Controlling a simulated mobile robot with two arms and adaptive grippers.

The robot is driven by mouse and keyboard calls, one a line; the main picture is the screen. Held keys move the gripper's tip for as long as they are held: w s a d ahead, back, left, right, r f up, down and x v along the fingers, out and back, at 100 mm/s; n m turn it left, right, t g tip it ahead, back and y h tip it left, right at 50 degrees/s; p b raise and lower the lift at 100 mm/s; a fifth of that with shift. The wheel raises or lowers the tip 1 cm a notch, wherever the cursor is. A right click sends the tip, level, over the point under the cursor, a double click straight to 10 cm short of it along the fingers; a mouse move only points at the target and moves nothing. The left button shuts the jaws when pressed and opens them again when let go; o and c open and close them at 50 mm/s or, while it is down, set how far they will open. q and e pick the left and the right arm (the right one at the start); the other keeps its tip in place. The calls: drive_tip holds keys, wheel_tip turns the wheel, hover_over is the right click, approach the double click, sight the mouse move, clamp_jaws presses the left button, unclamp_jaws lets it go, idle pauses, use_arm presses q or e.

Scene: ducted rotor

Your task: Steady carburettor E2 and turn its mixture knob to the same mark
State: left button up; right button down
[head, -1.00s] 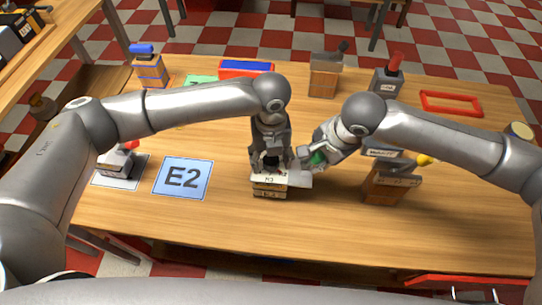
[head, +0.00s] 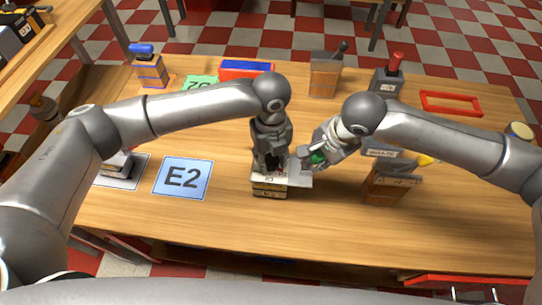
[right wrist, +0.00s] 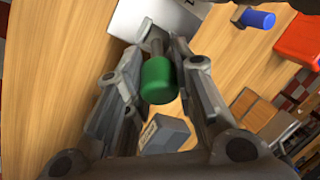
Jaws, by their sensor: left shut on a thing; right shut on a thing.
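A carburettor with a pale top and a wooden block base (head: 270,189) stands upright on the table at the middle front. My left gripper (head: 270,162) comes down on it from above and is shut on its upper part, hiding most of it. A grey plate (head: 299,178) sticks out to its right. A green knob (head: 318,158) is at its right side. In the right wrist view the green knob (right wrist: 158,80) sits on a grey stem between the fingers. My right gripper (head: 314,157) is shut on this knob. The knob's mark cannot be made out. The blue E2 card (head: 182,178) lies to the left.
A similar device with a yellow knob (head: 386,185) stands close on the right. Another device (head: 118,166) on a grey card is partly behind my left arm. A red frame (head: 450,103) and several knobbed devices stand at the back. The front table strip is clear.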

sight(271, 159)
use_arm(q)
drive_tip(key=n, duration=0.5)
drive_tip(key=shift+n, duration=2.4)
drive_tip(key=o, duration=1)
drive_tip(key=shift+o, duration=0.2)
wheel_tip(271, 159, up, 12)
use_arm(e)
drive_tip(key=c, duration=1.1)
unclamp_jaws()
drive_tip(key=shift+c, duration=0.2)
